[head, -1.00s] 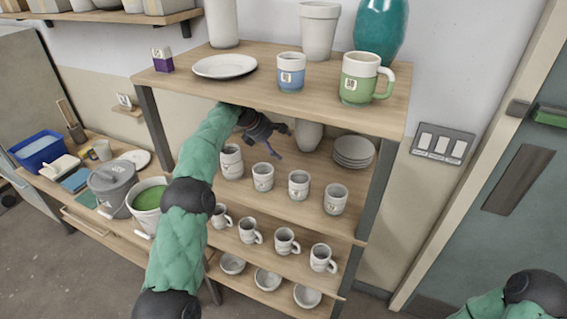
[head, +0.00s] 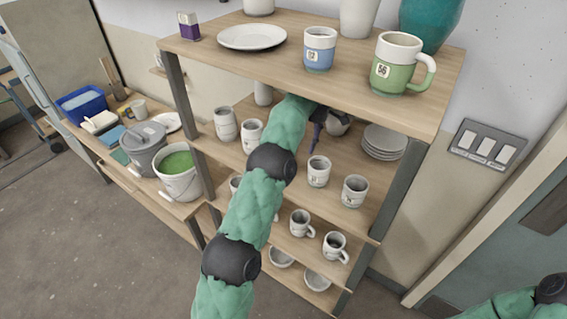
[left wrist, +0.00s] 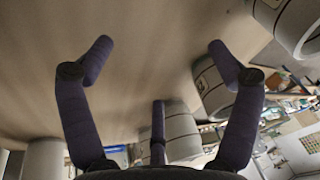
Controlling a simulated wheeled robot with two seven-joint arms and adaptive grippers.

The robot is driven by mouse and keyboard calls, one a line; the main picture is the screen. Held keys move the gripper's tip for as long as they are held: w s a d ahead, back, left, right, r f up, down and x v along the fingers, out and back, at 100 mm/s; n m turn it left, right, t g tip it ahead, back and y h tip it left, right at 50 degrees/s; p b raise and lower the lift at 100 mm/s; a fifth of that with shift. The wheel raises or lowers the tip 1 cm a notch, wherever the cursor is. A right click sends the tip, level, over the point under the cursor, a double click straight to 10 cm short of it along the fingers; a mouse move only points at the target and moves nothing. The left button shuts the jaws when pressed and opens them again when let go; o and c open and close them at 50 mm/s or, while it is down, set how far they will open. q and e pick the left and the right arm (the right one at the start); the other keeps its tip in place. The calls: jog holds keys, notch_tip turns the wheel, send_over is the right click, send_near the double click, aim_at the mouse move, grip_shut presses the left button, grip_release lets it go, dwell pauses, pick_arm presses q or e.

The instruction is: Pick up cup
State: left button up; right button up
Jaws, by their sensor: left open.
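My left gripper (head: 318,130) is open and reaches between the top board and the shelf below, partly hidden by shadow and my arm. Pale handleless cups stand on that shelf: two left of my arm (head: 251,134) and two to its right, a nearer one (head: 318,171) and one at the end (head: 355,191). In the left wrist view, the fingers (left wrist: 160,65) are spread with nothing between their tips. Pale cups show beside the right finger (left wrist: 210,90), behind the middle finger (left wrist: 183,138) and at the upper right (left wrist: 290,22). My right gripper is out of view.
The top board (head: 270,72) carries a plate (head: 252,37), a blue cup (head: 320,50) and a green mug (head: 398,65). Stacked plates (head: 384,141) stand right of my gripper. Handled mugs (head: 301,223) and bowls (head: 317,280) fill lower shelves. A grey post (head: 392,190) bounds the right side.

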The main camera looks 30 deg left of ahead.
pick_arm(q)
jog(key=shift+s+a+f+b, duration=0.1)
jog(key=shift+s+a+b, duration=0.05)
jog(key=shift+s+b, duration=0.4)
jog(key=shift+s+a+b, duration=0.2)
jog(key=shift+s+b, duration=0.2)
jog(key=shift+s, duration=0.25)
jog(key=shift+s+a+b, duration=0.2)
jog(key=shift+s+b, duration=0.2)
jog(key=shift+s, duration=0.25)
jog(key=shift+s+a+b, duration=0.3)
jog(key=shift+s+b, duration=0.25)
jog(key=shift+s, duration=0.5)
jog(key=shift+s+a+b, duration=0.3)
jog(key=shift+s+b, duration=0.2)
jog(key=shift+s, duration=0.55)
jog(key=shift+s+a+b, duration=0.3)
jog(key=shift+s+b, duration=0.25)
jog(key=shift+s, duration=0.5)
jog(key=shift+s+f+b, duration=0.2)
jog(key=shift+f+b, duration=0.2)
jog(key=shift+f, duration=0.1)
jog(key=c, duration=1.4)
